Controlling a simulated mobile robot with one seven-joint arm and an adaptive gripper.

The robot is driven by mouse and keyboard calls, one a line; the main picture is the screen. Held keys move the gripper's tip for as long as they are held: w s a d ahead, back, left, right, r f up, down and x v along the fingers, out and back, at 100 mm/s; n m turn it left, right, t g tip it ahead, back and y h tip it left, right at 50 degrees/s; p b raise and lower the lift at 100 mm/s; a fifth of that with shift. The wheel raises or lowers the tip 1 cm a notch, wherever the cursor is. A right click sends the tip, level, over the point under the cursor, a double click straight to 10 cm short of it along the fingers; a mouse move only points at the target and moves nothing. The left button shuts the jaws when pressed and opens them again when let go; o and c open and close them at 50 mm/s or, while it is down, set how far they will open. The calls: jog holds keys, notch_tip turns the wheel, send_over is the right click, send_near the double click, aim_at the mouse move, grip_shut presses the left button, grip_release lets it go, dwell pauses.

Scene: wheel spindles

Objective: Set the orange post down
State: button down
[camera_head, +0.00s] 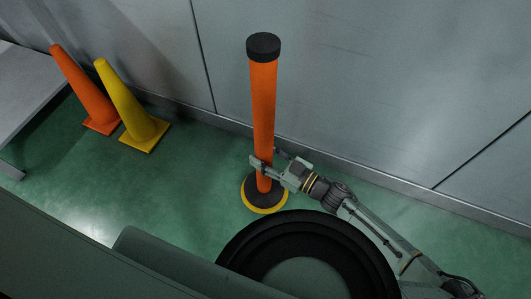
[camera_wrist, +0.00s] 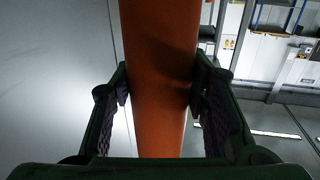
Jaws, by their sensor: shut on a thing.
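The orange post (camera_head: 263,105) has a black cap and a round dark base (camera_head: 253,192) with a yellow rim. It stands close to upright in the head view, near the grey wall. My gripper (camera_head: 265,168) is shut on the lower part of the post, above the base. In the wrist view the post (camera_wrist: 158,80) runs between the two fingers, one on each side of it. The base is at or close to the green floor; I cannot tell whether it touches. The base is not in the wrist view.
An orange cone (camera_head: 85,88) and a yellow cone (camera_head: 130,108) stand at the left by the wall (camera_head: 370,80). A grey table (camera_head: 25,90) is at the far left. Green floor (camera_head: 190,170) is clear between the cones and the post.

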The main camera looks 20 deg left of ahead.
jog(key=shift+f, duration=0.25)
jog(key=c, duration=0.9)
grip_release()
jog(key=shift+f, duration=0.2)
jog(key=shift+r, duration=0.1)
jog(key=shift+d, duration=0.3)
jog(key=p+v, duration=0.2)
jog(key=v, duration=0.9)
jog(key=shift+s+d+p, duration=0.15)
jog(key=shift+d+p, duration=0.05)
jog(key=shift+p, duration=0.1)
